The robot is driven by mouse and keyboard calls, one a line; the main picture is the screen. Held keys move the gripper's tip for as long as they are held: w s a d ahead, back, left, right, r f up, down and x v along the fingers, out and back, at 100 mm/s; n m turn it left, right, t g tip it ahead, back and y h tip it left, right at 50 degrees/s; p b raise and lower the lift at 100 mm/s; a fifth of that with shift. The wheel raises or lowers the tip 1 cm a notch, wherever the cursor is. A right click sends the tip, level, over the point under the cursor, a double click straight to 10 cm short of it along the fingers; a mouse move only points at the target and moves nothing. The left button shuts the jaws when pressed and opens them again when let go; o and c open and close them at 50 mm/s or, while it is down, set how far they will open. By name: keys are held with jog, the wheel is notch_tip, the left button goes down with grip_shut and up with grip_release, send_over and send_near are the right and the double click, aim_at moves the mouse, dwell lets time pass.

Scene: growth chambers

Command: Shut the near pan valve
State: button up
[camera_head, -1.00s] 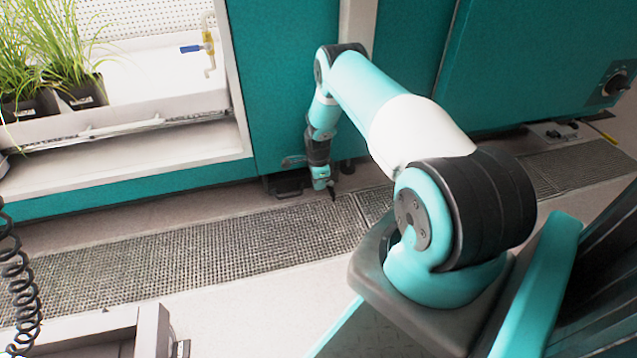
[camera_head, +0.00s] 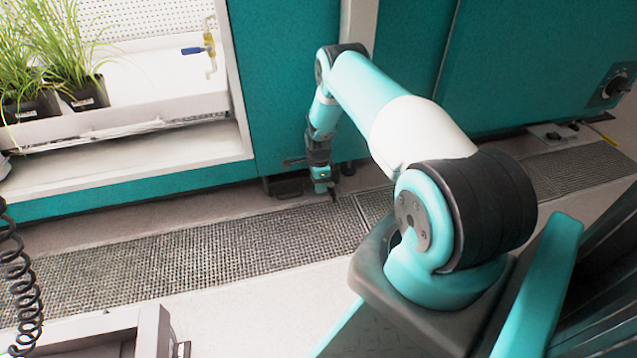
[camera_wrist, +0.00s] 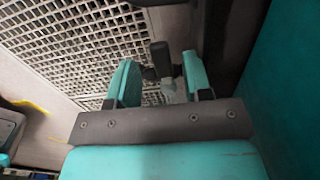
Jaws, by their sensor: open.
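A valve with a blue lever handle (camera_head: 193,50) and a yellow body (camera_head: 208,42) sits on a pale pipe at the right end of the plant pan (camera_head: 150,85). The handle lies roughly level, pointing left across the upright pipe. My gripper (camera_head: 328,188) is low near the floor, below and to the right of this valve and well apart from it. In the wrist view my gripper (camera_wrist: 160,78) has its teal fingers apart. A dark knob-like part on a grey stem (camera_wrist: 160,55) shows between or beyond the fingers; I cannot tell contact. The blue handle is not in the wrist view.
Potted grass (camera_head: 75,85) stands in the pan at the left. The teal chamber wall (camera_head: 285,90) is beside my arm. A floor grating (camera_head: 190,255) runs along the front. A black coiled cord (camera_head: 20,285) hangs at the lower left.

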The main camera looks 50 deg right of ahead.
notch_tip(320, 180, up, 17)
jog(key=p, duration=0.8)
jog(key=w+a+r+n+p, duration=0.1)
jog(key=w+a+r+n, duration=0.1)
jog(key=a+r+n, duration=0.35)
jog(key=w+a+r+n+p, duration=0.2)
jog(key=a+r, duration=0.5)
jog(key=r, duration=0.4)
jog(key=s+a+r+n+t+y+p, duration=0.1)
jog(key=s+a+r+n, duration=0.1)
jog(key=a+r+n, duration=0.35)
jog(key=s+a+r+n+y+p, duration=0.1)
jog(key=s+a+r+n, duration=0.15)
jog(key=a+r, duration=0.55)
jog(key=s+a+r+n+y+p, duration=0.1)
jog(key=s+a+r+n, duration=0.45)
jog(key=s, duration=0.35)
jog(key=s+a+r+n+g+p, duration=0.1)
jog(key=s+a+r+n+p, duration=0.1)
jog(key=s+a+r+n, duration=0.5)
jog(key=s+a+r+n+y+p, duration=0.15)
jog(key=s+r+n, duration=0.3)
jog(key=s, duration=0.65)
notch_tip(320, 180, up, 38)
jog(key=m+p, duration=0.1)
jog(key=p, duration=3.5)
jog(key=shift+w+a+p, duration=0.25)
jog(key=shift+p, duration=0.1)
jog(key=shift+f, duration=0.1)
